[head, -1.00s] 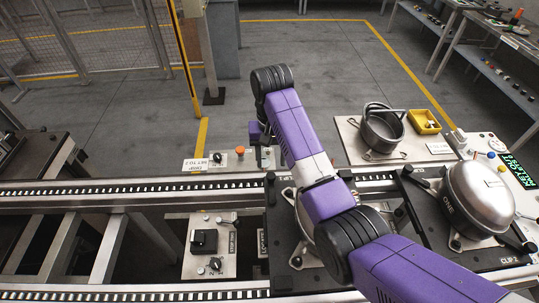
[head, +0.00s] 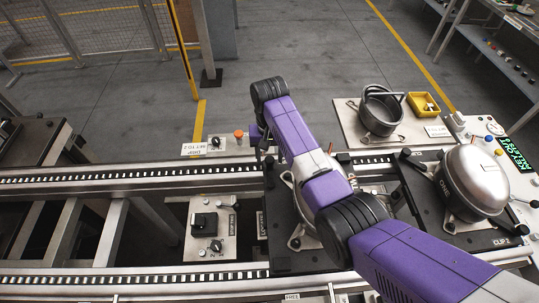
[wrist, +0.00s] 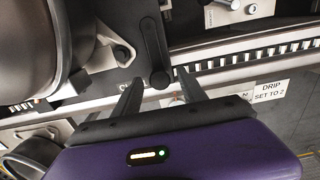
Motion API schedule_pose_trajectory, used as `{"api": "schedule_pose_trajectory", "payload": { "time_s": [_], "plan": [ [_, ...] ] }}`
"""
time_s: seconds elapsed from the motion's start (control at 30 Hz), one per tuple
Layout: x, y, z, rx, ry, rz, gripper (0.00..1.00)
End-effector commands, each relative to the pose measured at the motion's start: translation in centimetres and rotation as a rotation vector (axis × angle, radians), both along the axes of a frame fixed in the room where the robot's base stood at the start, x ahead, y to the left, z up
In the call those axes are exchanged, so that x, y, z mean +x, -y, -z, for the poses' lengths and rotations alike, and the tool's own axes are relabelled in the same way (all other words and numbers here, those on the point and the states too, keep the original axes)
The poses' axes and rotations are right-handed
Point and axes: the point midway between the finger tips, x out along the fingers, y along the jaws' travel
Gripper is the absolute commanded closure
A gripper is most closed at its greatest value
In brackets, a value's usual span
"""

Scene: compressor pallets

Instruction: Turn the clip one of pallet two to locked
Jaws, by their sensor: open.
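In the wrist view a black clip lever (wrist: 155,48) stands at the pallet's edge, beside a partly hidden label starting "CL". My gripper (wrist: 159,76) is open, with one finger on each side of the lever's rounded lower end. I cannot tell whether the fingers touch it. In the head view the pallet under my arm (head: 285,255) is a dark plate on the conveyor, its middle covered by my purple arm. A black clip (head: 269,162) shows at its far left corner. My fingertips are not clear there.
Right of it stands another pallet with a steel dome (head: 474,182) marked "ONE" and a "CLIP 2" label. Behind the rail are a pot (head: 380,112), a yellow bin (head: 422,104) and a "DRIP SET TO 2" sign (head: 208,147). A switch panel (head: 212,230) sits left.

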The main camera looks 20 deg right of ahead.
Motion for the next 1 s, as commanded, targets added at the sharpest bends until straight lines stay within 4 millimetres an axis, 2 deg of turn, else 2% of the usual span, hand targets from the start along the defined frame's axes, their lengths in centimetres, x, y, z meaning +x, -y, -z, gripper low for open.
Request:
{"api": "schedule_pose_trajectory", "payload": {
  "time_s": [0.07,0.3,0.33,1.0],
  "plan": [
    [0.0,0.0,-0.01,0.0,0.0,0.0,0.51],
    [0.01,0.0,-0.03,0.0,0.0,0.0,0.98],
    [0.01,0.0,-0.04,0.0,0.0,0.0,1.0],
    [0.02,0.01,-0.09,0.0,0.0,0.0,1.0]
  ]
}}
